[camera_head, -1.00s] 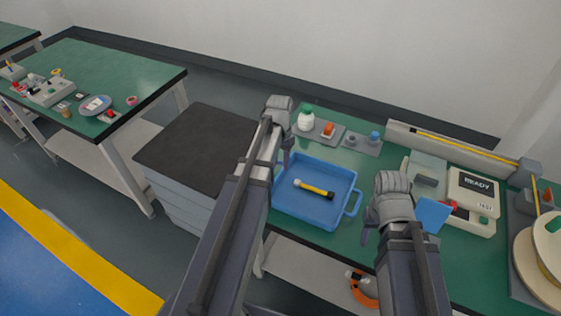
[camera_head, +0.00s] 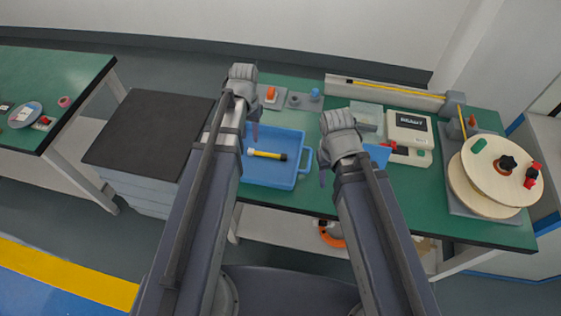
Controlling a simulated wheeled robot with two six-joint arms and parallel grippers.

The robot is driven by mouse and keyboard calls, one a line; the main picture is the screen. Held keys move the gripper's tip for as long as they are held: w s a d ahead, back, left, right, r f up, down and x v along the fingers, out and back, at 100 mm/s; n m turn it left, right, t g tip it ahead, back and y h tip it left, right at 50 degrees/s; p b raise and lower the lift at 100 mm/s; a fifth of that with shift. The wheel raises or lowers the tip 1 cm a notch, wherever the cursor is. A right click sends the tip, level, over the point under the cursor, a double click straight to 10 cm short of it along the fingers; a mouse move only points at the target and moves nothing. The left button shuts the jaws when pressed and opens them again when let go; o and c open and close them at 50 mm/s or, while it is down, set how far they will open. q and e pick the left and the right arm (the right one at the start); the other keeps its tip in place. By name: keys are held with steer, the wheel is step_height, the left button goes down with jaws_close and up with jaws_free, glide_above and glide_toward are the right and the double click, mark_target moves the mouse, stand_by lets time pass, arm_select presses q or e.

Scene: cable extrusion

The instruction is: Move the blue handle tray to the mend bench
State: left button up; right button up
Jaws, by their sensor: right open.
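The blue handle tray (camera_head: 268,178) lies flat on a green-topped bench (camera_head: 420,205), with a yellow rod with black ends (camera_head: 267,154) in it. Its right handle (camera_head: 308,160) is visible; its left side is hidden behind my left arm. My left gripper (camera_head: 255,131) is over the tray's back left part, fingers pointing down; whether it is open or touching the tray is unclear. My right gripper (camera_head: 322,178) is open and empty, just right of the right handle. I cannot tell which bench is the mend bench.
Another green-topped bench (camera_head: 50,75) stands at the left with small parts on it. A dark-topped cabinet (camera_head: 145,130) stands between the benches. A tester reading READY (camera_head: 410,125) and a cable spool (camera_head: 500,170) are right of the tray. Open floor lies at lower left.

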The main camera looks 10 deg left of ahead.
arm_select(q)
steer(key=s+d+m+y, duration=0.1)
steer(key=s+d+m, duration=0.1)
steer(key=s+d, duration=1)
steer(key=shift+d, duration=1.2)
steer(key=shift+w+a+r, duration=0.1)
steer(key=shift+w, duration=0.05)
